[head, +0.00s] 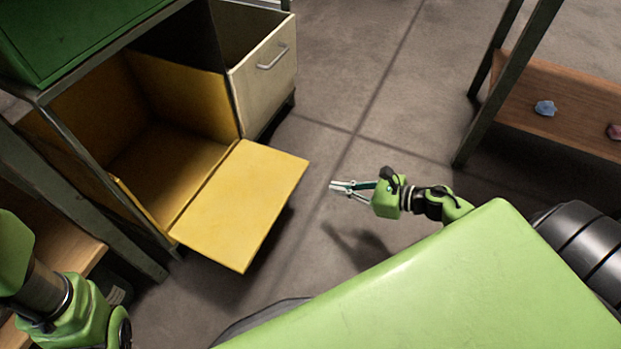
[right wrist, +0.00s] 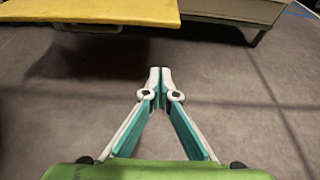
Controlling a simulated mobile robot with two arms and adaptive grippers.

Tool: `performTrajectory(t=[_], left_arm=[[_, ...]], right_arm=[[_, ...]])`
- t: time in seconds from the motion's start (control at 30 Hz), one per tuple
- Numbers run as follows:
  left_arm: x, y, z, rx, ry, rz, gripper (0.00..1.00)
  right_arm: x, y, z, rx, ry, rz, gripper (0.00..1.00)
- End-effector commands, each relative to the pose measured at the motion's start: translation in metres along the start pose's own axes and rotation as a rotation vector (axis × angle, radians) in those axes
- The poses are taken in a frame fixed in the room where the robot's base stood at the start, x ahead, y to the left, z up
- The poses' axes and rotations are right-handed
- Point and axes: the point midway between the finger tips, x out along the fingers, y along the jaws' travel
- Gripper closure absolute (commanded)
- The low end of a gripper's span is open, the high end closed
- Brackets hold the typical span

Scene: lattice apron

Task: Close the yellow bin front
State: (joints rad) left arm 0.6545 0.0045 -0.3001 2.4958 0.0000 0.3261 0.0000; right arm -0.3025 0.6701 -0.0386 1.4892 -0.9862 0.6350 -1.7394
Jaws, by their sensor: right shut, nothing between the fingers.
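The yellow bin (head: 168,150) stands open under a green cabinet, and its inside looks empty. Its yellow front (head: 243,203) is hinged down and sticks out flat into the room. The front's edge also shows at the top left of the right wrist view (right wrist: 90,12). My right gripper (head: 334,187) is shut and empty, just right of the front and apart from it. In the right wrist view its fingertips (right wrist: 160,72) meet, with floor behind them. My left arm shows at the lower left of the head view, but its gripper is out of sight.
An open cream drawer (head: 262,75) with a metal handle sits beside the bin at the back. A shelf with a wooden board (head: 560,95) stands at the right, holding a blue lump (head: 545,108) and a reddish one (head: 614,131). The concrete floor (head: 350,90) between is clear.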

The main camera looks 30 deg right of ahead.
Motion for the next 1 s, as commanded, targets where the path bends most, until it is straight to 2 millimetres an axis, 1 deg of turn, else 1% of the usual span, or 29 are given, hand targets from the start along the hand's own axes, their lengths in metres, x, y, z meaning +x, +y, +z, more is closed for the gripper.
performTrajectory(t=[0.03,0.13,0.3,0.37,0.4,0.5,0.63,0.8,1.0], left_arm=[[-0.002,0.003,-0.007,0.002,0.016,0.005,0.43],[-0.007,0.005,-0.014,0.003,0.027,0.01,0.43],[-0.023,0.008,-0.018,0.003,0.024,0.009,0.43],[-0.028,0.009,-0.02,0.003,0.024,0.009,0.43],[-0.026,0.009,-0.019,0.003,0.024,0.009,0.43],[-0.025,0.009,-0.018,0.003,0.023,0.009,0.43],[-0.026,0.009,-0.019,0.003,0.024,0.009,0.43],[-0.026,0.009,-0.019,0.003,0.025,0.009,0.43],[-0.026,0.009,-0.019,0.003,0.025,0.01,0.43]], right_arm=[[0.012,0.0,-0.002,-0.003,-0.004,0.0,1.0],[0.034,-0.001,-0.003,-0.003,-0.005,0.0,1.0],[0.072,-0.001,-0.003,-0.003,-0.005,0.0,1.0],[0.084,0.0,-0.002,-0.002,-0.005,0.0,1.0],[0.081,-0.001,0.006,-0.007,-0.002,0.0,1.0],[0.074,0.0,0.02,-0.004,-0.001,0.002,1.0],[0.069,0.0,0.032,-0.003,0.0,0.001,1.0],[0.067,0.0,0.038,0.001,-0.001,0.0,1.0],[0.067,0.0,0.039,0.002,-0.002,0.0,1.0]])
